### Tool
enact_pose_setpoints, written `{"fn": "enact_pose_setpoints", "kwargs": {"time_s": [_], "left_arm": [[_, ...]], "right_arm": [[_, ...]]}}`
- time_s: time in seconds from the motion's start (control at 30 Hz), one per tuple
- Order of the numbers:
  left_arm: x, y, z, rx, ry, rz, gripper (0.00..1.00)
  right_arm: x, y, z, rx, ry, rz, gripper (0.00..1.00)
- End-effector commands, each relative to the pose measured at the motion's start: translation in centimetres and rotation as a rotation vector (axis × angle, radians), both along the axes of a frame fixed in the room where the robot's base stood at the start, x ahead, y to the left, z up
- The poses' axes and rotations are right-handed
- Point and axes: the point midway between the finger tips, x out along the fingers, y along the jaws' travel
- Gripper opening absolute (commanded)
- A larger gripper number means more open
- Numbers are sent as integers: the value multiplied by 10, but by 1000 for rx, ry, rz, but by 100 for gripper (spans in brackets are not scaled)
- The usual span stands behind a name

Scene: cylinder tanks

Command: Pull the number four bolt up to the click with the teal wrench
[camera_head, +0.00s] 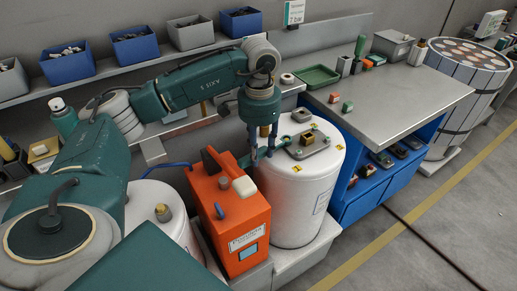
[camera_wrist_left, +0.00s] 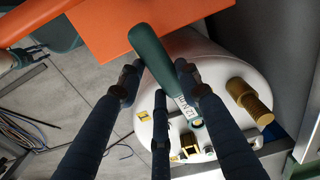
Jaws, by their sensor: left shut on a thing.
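My left gripper (camera_head: 262,152) points down over the top of a white tank (camera_head: 296,204), its fingers closed around the teal wrench (camera_head: 246,160). In the left wrist view the wrench's dark teal handle (camera_wrist_left: 152,54) passes between my dark fingers (camera_wrist_left: 160,95), with a pale printed label farther along. The wrench reaches toward a grey flange plate (camera_head: 308,151) on the tank, which carries a square brass fitting (camera_head: 306,139). My right gripper is not in view.
An orange box (camera_head: 232,225) with a handle stands close left of the tank. A steel bench (camera_head: 388,100) with a green tray (camera_head: 316,76) and small blocks stands behind right. Blue bins (camera_head: 135,47) line the back shelf. Open floor lies at front right.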

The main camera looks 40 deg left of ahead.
Motion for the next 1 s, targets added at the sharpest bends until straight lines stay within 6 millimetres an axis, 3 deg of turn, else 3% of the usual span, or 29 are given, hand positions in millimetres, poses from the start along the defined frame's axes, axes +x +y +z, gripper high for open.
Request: {"fn": "enact_pose_setpoints", "kwargs": {"time_s": [0.5, 1.0], "left_arm": [[-1, -35, 0, -1, 0, 303, 0], [-1, -37, 0, 0, -1, 331, 0]], "right_arm": [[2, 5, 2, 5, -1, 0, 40], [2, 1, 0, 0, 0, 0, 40]]}}
